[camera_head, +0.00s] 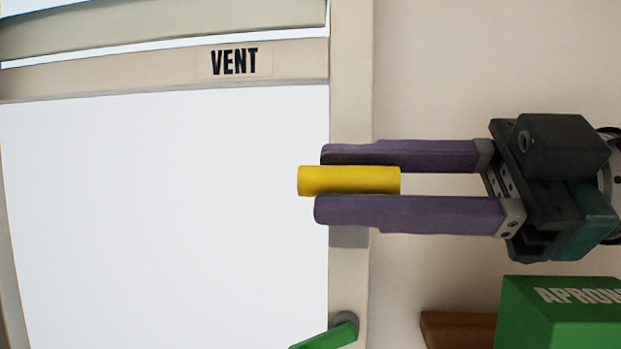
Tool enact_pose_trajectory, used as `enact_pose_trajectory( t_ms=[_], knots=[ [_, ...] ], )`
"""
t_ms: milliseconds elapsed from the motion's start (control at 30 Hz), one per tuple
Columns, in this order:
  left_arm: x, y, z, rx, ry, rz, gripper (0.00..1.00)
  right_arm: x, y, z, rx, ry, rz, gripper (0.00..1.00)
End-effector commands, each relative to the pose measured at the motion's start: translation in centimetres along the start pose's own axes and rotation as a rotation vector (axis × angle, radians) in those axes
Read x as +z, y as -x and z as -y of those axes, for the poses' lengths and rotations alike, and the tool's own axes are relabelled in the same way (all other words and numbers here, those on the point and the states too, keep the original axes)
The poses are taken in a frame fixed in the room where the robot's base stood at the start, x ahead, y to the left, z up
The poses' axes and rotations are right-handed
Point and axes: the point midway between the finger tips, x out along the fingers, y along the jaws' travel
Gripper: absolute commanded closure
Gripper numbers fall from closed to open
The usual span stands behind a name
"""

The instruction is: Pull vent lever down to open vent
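The vent lever looks like a yellow cylinder (348,181) lying level across the window frame's right post. My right gripper (320,182) reaches in from the right. One purple finger is above the yellow lever and one below, with no clear gap, so it appears shut on it. The lever's left end sticks out past the fingertips. The lever's mount is hidden. A beige bar labelled VENT (234,62) crosses the window at the upper left, with another slat (160,28) above it and a thin bright gap between them. My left gripper is not in view.
A green handle (328,336) on a round grey pivot sits low on the window post (350,285). A green box marked APRON (560,325) stands at the lower right beside a brown wooden piece (458,330). The beige wall around my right gripper is clear.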

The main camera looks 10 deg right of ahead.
Motion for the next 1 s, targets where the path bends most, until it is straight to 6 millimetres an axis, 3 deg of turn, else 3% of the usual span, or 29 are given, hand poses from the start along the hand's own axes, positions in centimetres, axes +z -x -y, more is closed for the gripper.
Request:
enact_pose_trajectory(
  t_ms=[100, 467, 800, 1000],
  knots=[
    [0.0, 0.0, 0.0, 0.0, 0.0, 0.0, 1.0, 0.0, 0.0, 0.0, 0.001, 0.0, 0.0, 0.46],
    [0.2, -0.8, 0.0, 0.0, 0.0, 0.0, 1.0, 0.3, 0.7, 0.1, 0.003, 0.001, 0.003, 0.45],
    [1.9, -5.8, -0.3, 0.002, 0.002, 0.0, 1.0, 0.8, 6.8, 0.5, 0.004, 0.002, 0.007, 0.45],
    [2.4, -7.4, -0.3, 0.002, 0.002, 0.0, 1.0, 0.4, 9.3, 0.2, 0.003, 0.001, 0.004, 0.45]
  ],
)
